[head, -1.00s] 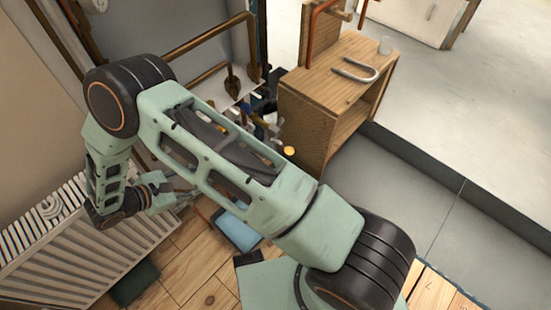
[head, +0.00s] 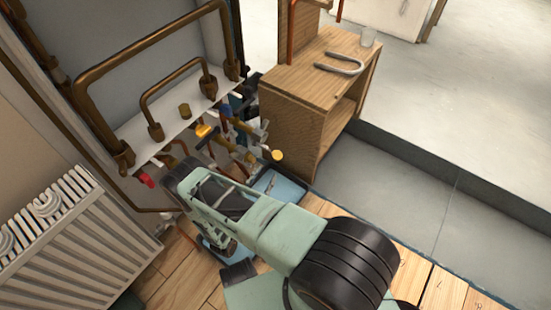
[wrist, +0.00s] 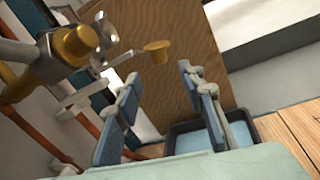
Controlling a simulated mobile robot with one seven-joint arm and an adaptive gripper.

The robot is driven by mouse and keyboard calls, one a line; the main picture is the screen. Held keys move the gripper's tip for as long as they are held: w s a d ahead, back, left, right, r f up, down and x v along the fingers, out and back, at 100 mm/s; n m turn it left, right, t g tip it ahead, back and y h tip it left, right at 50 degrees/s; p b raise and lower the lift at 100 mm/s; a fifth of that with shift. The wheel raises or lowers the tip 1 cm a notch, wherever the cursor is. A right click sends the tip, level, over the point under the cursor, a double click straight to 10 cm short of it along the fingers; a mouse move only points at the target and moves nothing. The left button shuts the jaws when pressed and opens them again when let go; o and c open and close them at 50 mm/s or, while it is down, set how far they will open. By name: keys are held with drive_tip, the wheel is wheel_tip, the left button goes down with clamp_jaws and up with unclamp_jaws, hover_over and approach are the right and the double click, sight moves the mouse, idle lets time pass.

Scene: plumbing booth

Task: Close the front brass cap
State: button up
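A brass cap (wrist: 157,48) sits at the end of a short light pipe in the wrist view, just beyond and between my fingertips. In the head view a round brass end (head: 277,154), apparently the same cap, shows beside the wooden cabinet. My gripper (wrist: 158,80) is open, its two blue-padded fingers apart with nothing between them. The fingers are apart from the cap. In the head view my gripper is hidden behind my own arm. Whether the cap is open or closed cannot be told.
A grey valve body with a brass ring (wrist: 78,45) stands left of the cap, with copper pipes below it. A wooden cabinet (head: 305,105) is close on the right. A blue tray (head: 281,186) lies below. A white radiator (head: 75,245) stands at the left.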

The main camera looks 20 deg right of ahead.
sight(276, 158)
drive_tip(key=b+x, duration=0.2)
drive_tip(key=x, duration=0.8)
drive_tip(key=shift+c, duration=0.6)
clamp_jaws()
